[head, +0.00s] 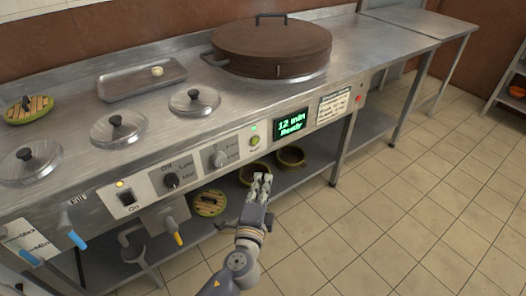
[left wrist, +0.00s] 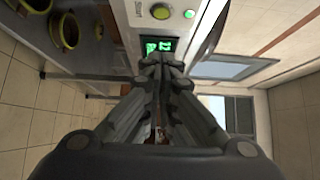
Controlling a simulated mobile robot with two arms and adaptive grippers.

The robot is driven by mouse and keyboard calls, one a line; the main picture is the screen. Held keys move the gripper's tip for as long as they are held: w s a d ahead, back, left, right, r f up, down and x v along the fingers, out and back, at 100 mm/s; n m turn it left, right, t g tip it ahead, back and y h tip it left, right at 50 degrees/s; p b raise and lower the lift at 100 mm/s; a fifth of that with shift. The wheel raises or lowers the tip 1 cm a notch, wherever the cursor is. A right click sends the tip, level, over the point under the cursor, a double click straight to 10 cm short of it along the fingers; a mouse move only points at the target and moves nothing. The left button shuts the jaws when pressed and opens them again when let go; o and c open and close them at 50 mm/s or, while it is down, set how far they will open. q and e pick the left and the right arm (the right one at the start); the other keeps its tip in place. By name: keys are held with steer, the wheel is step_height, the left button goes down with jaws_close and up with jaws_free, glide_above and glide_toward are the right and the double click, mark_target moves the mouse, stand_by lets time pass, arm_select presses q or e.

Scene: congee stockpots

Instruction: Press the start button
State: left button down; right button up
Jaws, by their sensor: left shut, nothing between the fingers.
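The start button (head: 254,141) is a round yellow-green button on the light front panel of the steel counter, just below a lit green lamp (head: 253,127). In the left wrist view the button (left wrist: 160,12) is at the top, beside the green lamp (left wrist: 189,14). My left gripper (head: 262,178) is shut and empty, in front of the counter and below the button in the head view, apart from it. In the left wrist view its closed fingers (left wrist: 161,58) point toward the panel, with the green display (left wrist: 152,47) behind the tips. My right gripper is out of view.
The display (head: 291,124) reads "12 min Ready". A large brown-lidded pot (head: 271,47) is set in the counter. Round pans (head: 290,157) stand on the lower shelf. Tiled floor is clear at right.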

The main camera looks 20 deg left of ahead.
arm_select(q)
glide_toward(255, 141)
steer(key=w+d, duration=0.4)
steer(key=d, duration=0.1)
steer(key=shift+w+a+f, duration=0.1)
steer(key=shift+w+a, duration=0.6)
steer(key=shift+a, duration=0.2)
steer(key=shift+w+a+f, duration=0.1)
steer(key=shift+w+a, duration=0.6)
steer(key=shift+a, duration=0.2)
